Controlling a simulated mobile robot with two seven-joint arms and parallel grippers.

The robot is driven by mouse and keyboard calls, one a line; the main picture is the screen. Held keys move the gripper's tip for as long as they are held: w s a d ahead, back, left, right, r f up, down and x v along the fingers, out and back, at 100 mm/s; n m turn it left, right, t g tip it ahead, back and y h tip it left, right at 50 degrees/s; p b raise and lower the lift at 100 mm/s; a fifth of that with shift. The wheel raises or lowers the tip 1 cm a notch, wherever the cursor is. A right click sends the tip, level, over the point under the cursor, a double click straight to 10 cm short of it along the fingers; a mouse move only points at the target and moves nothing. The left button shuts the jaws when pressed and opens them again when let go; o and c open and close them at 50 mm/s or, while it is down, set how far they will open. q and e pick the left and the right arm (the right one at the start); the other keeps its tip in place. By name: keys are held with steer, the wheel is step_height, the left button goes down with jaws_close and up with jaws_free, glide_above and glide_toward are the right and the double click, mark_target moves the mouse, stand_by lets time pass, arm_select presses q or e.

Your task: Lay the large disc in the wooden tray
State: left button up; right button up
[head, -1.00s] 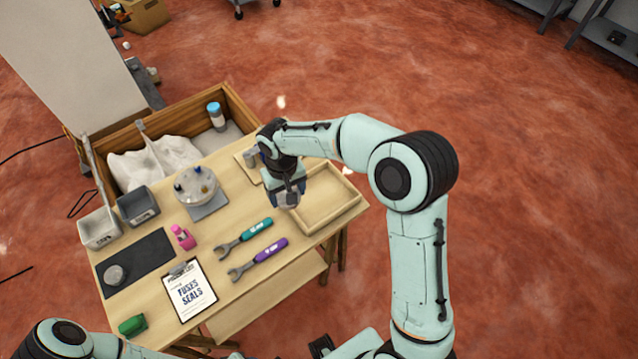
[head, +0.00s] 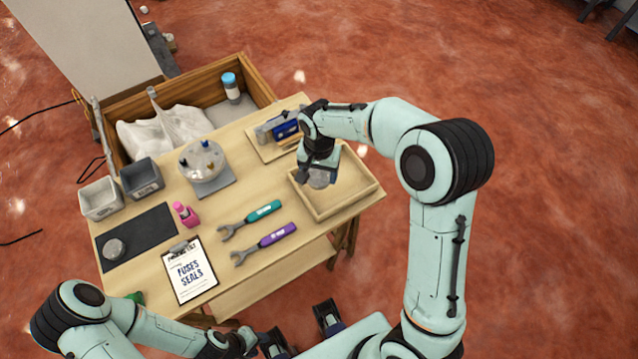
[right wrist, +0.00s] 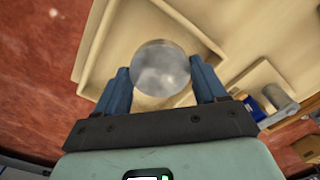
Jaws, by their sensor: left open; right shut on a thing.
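The large disc (head: 321,179), round, flat and grey, is held in my right gripper (head: 319,175) over the wooden tray (head: 317,216). In the right wrist view the disc (right wrist: 160,66) sits between the two blue fingers (right wrist: 163,84), with the pale tray floor behind it. The tray (right wrist: 95,52) is shallow and rimmed. I cannot tell whether the disc touches its floor. My left gripper (head: 262,343) is open and empty at the bottom edge of the head view, away from the table.
A smaller grey disc (head: 114,249) lies on a dark mat (head: 150,232). Two wrenches, a teal one (head: 250,217) and a purple one (head: 264,243), lie left of the tray. A board with a blue device (head: 287,129) is behind it. A clipboard (head: 190,272) lies at the front.

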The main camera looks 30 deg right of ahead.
mark_target(319, 183)
steer(key=shift+f, duration=2.9)
steer(key=shift+f+b, duration=0.2)
steer(key=shift+b, duration=0.15)
steer(key=o, duration=1.2)
steer(key=shift+r, duration=0.1)
steer(key=shift+r, duration=0.25)
step_height(319, 183, up, 12)
steer(key=shift+f+p, duration=0.15)
steer(key=shift+p, duration=0.55)
